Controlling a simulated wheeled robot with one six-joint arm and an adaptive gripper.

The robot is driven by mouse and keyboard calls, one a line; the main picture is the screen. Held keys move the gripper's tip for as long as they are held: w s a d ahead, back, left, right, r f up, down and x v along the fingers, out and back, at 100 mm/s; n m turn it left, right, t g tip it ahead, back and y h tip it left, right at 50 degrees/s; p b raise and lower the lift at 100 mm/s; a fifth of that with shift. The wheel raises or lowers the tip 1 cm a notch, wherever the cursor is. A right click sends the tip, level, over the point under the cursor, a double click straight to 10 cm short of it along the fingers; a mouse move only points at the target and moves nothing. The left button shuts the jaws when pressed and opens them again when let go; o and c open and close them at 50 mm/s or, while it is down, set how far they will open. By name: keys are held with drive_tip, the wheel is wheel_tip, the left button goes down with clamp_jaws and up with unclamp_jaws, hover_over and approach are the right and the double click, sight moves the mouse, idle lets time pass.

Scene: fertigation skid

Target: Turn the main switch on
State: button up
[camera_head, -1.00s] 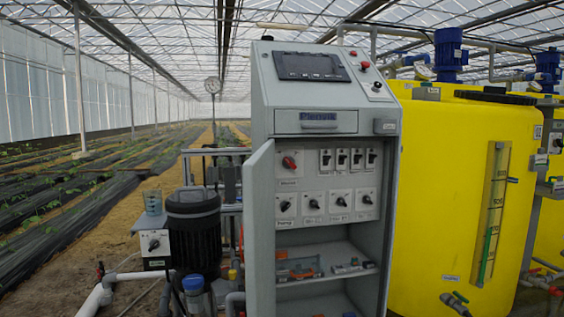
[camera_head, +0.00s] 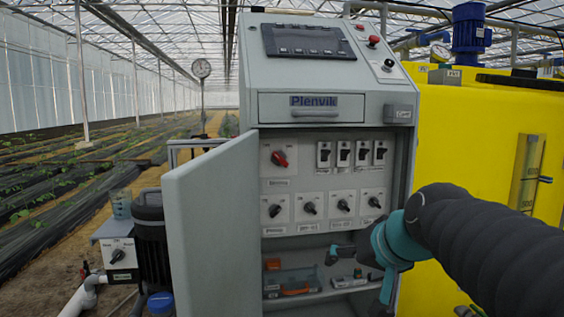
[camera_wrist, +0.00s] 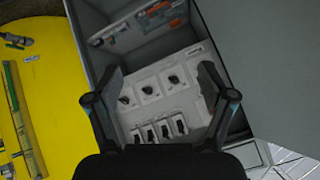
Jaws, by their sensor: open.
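The main switch is a red rotary knob (camera_head: 279,159) on a pale plate at the upper left of the panel inside the open cabinet, in the head view. The knob sits tilted, its upper end leaning left; the small marks above it are hard to read. In the wrist view I cannot make out the red knob; the finger at right covers part of that side of the panel. My gripper (camera_wrist: 161,72) is open and empty, its fingers spread before the panel. In the head view my gripper (camera_head: 343,251) shows low in front of the cabinet, below and right of the red knob.
Several black breakers (camera_head: 343,154) are right of the red knob, with a row of black knobs (camera_head: 309,208) below. The open cabinet door (camera_head: 212,225) stands at left. A shelf (camera_head: 320,291) holds small parts. A yellow tank (camera_head: 462,135) is at right.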

sight(282, 159)
drive_tip(key=w+a+r+m+t+y, duration=0.1)
drive_tip(key=w+a+r+t+y, duration=0.1)
drive_tip(key=w+a+r, duration=0.55)
drive_tip(key=w+a+r+m+t+y, duration=0.1)
drive_tip(key=w+a+r+t+y, duration=0.1)
drive_tip(key=w+r, duration=0.9)
drive_tip(key=x, duration=0.5)
drive_tip(key=d+f+p+x, duration=0.1)
drive_tip(key=x, duration=0.5)
drive_tip(key=p+x, duration=0.1)
drive_tip(key=x, duration=0.4)
drive_tip(key=shift+w+d+f, duration=0.15)
drive_tip(key=shift+w+f, duration=0.2)
drive_tip(key=shift+w, duration=0.2)
drive_tip(key=c, duration=1.2)
